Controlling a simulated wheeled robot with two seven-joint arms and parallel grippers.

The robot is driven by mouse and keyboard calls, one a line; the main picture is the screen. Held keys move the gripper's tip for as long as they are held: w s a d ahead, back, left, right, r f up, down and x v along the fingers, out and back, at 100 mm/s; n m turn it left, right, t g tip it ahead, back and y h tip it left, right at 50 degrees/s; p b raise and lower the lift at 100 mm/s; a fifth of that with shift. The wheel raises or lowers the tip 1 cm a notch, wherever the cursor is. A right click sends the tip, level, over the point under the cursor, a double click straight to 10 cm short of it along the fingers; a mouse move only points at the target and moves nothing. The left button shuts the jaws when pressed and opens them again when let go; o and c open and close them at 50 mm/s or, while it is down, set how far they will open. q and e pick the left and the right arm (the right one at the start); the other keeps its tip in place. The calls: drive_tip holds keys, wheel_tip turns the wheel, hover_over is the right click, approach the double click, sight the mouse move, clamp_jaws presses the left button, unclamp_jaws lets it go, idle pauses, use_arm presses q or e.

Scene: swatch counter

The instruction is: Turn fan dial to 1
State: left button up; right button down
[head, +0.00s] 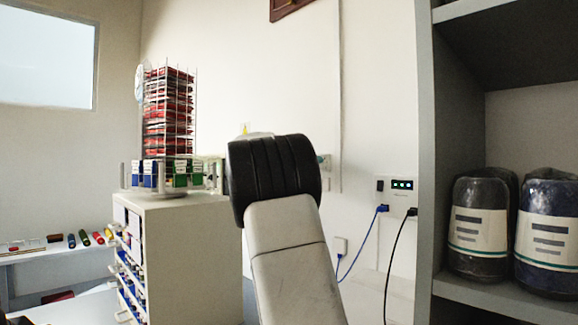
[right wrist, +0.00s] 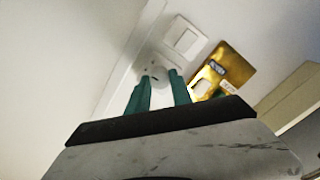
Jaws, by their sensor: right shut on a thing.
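The fan dial (right wrist: 159,75) is a round white knob on a white wall plate (right wrist: 176,52), seen in the right wrist view. My right gripper (right wrist: 160,77) has its two teal fingers on either side of the knob, shut on it. The dial's markings are too small to read, so its setting cannot be told. In the head view my right arm hides the dial and most of the gripper. My left gripper is in neither view.
A white rocker switch (right wrist: 186,40) sits beside the dial, and a brass plate (right wrist: 232,66) is to its right. In the head view a swatch rack (head: 168,120) stands on a white cabinet (head: 200,240) at left. Grey shelving (head: 426,200) stands at right.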

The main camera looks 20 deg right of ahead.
drive_tip(key=n, duration=0.9)
drive_tip(key=shift+f, duration=0.1)
drive_tip(key=shift+n, duration=0.4)
drive_tip(key=c, duration=1.1)
unclamp_jaws()
drive_tip(key=shift+c, duration=0.2)
drive_tip(key=v, duration=0.8)
